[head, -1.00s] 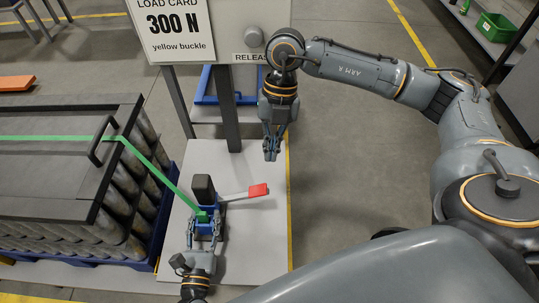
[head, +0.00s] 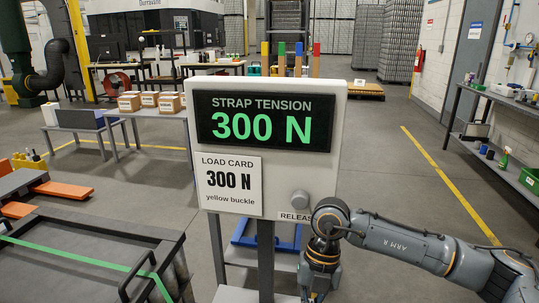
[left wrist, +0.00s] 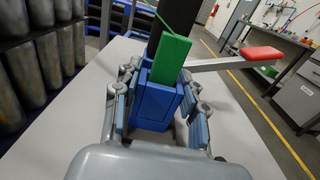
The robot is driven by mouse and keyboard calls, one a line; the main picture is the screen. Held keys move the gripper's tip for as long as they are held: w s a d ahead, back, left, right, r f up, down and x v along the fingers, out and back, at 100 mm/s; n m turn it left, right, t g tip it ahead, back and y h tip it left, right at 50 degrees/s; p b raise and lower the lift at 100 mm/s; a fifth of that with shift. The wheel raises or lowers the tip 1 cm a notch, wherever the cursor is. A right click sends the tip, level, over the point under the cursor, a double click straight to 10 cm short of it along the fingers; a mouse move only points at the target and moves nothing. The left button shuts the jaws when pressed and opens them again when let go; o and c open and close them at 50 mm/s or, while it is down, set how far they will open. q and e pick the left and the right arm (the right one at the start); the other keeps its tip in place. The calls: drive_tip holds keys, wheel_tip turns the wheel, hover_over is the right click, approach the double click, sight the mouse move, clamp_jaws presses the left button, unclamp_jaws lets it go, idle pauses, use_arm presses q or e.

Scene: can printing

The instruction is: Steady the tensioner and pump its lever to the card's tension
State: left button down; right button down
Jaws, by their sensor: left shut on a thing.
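The strap tension display (head: 262,125) reads 300 N in green. The load card (head: 230,200) below it reads 300 N, yellow buckle. In the left wrist view the tensioner (left wrist: 153,105) is a blue block with the green strap (left wrist: 172,60) at its top. Its lever (left wrist: 222,63) extends to the right, ending in a red grip (left wrist: 262,53). My left gripper (left wrist: 158,90) is shut on the blue body from both sides. The head view cuts off the tensioner. My right gripper (head: 319,288) is at the bottom edge; its fingers are out of frame.
The strapped load's dark top (head: 75,270) is at lower left. Cans (left wrist: 40,80) stand left of the tensioner. A bench (head: 490,140) is at right.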

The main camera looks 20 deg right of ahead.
idle(0.7)
use_arm(q)
drive_tip(key=c, duration=0.7)
unclamp_jaws()
drive_tip(key=shift+o, duration=0.2)
